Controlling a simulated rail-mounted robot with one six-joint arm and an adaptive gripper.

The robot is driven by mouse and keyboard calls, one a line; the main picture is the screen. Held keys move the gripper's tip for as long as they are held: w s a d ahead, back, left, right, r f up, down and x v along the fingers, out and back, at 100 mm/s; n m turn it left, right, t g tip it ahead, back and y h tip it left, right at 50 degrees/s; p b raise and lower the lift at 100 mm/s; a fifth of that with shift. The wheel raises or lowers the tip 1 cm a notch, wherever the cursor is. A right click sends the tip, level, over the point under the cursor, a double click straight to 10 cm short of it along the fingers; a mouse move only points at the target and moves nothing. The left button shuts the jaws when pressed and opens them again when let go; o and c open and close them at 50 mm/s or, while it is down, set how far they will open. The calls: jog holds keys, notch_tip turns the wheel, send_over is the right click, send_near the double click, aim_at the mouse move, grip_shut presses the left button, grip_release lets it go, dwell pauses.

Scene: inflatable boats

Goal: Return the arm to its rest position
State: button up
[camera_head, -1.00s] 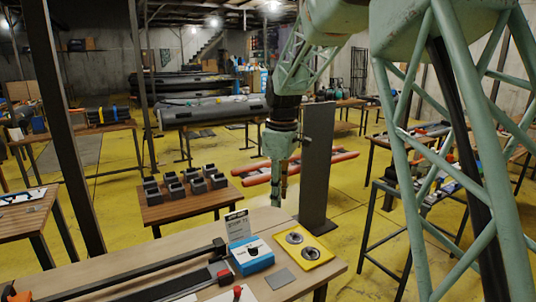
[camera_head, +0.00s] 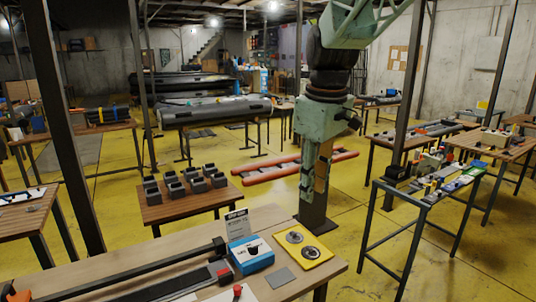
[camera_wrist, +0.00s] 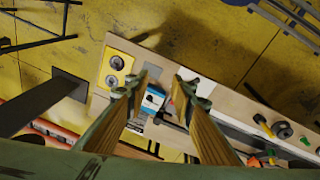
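My gripper (camera_head: 318,198) hangs pointing down from my green arm, in front of a dark upright post (camera_head: 313,212) beyond the bench's right end. In the wrist view my gripper (camera_wrist: 157,88) shows two tan-padded fingers spread apart with nothing held between them. The bench lies well below the fingertips. A blue and white box (camera_head: 250,254) stands on the bench; in the wrist view the box (camera_wrist: 153,99) shows between the fingers.
The wooden bench (camera_head: 195,250) carries a yellow tray (camera_head: 325,261) with round metal parts, a grey plate (camera_head: 279,278) and a long dark rail. A small table (camera_head: 170,213) holds several dark blocks. A cluttered metal-framed table (camera_head: 408,202) stands right. Yellow floor between them is open.

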jog(key=s+d+r+m+t, duration=0.1)
jog(key=s+d+r+m, duration=0.15)
jog(key=s, duration=0.75)
jog(key=s+d+r+m, duration=0.15)
jog(key=s+d, duration=0.25)
jog(key=s, duration=0.6)
jog(key=s+d+f+m, duration=0.1)
jog(key=s+f+m, duration=0.1)
jog(key=s, duration=0.7)
jog(key=s+d+f+m+t+b, duration=0.1)
jog(key=s+d+f+m, duration=0.1)
jog(key=s, duration=0.7)
jog(key=shift+f+m, duration=0.45)
jog(key=shift+m, duration=0.25)
jog(key=shift+w, duration=0.1)
jog(key=shift+c, duration=0.8)
